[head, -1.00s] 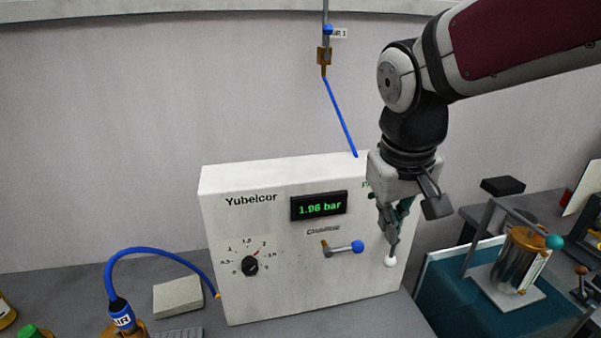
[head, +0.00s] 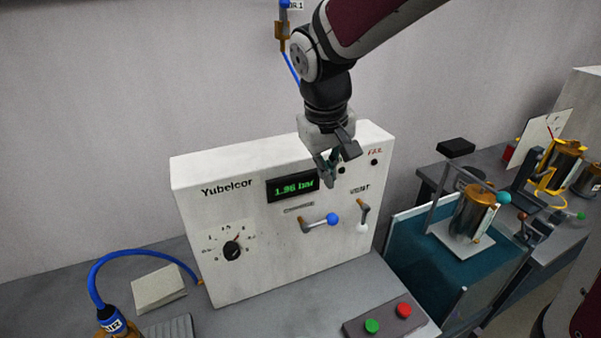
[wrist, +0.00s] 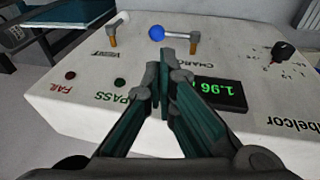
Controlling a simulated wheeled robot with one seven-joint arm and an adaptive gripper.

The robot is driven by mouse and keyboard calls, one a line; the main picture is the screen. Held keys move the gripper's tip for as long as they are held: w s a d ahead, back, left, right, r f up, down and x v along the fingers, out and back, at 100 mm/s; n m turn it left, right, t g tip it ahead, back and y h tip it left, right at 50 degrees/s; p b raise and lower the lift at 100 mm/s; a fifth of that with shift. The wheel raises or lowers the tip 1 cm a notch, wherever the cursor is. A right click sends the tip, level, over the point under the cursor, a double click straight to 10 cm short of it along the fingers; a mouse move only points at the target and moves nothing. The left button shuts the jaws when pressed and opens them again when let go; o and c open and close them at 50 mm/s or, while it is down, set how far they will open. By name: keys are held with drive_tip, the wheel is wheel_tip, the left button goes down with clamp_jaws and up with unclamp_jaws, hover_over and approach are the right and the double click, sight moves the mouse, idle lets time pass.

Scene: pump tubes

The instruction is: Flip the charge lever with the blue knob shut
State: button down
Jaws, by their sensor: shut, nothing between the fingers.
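The charge lever (head: 312,225) with the blue knob (head: 333,219) is on the front of the white Yubelcor box (head: 240,255). It points right, roughly level, with the knob at its right end. In the wrist view the blue knob (wrist: 156,33) lies just beyond my fingertips. My gripper (head: 331,180) is shut and empty, in front of the panel above the blue knob and apart from it. The fingers also show shut in the wrist view (wrist: 163,68).
The vent lever (head: 364,212) with a white knob hangs down just right of the charge lever. The display (head: 292,187) reads 1.96 bar. A dial (head: 232,250) is at left. A button box (head: 385,318) with green and red buttons sits in front.

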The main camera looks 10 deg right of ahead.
sight(330, 217)
drive_tip(key=x, duration=1.3)
drive_tip(key=shift+f+p, duration=0.25)
drive_tip(key=shift+p, duration=0.05)
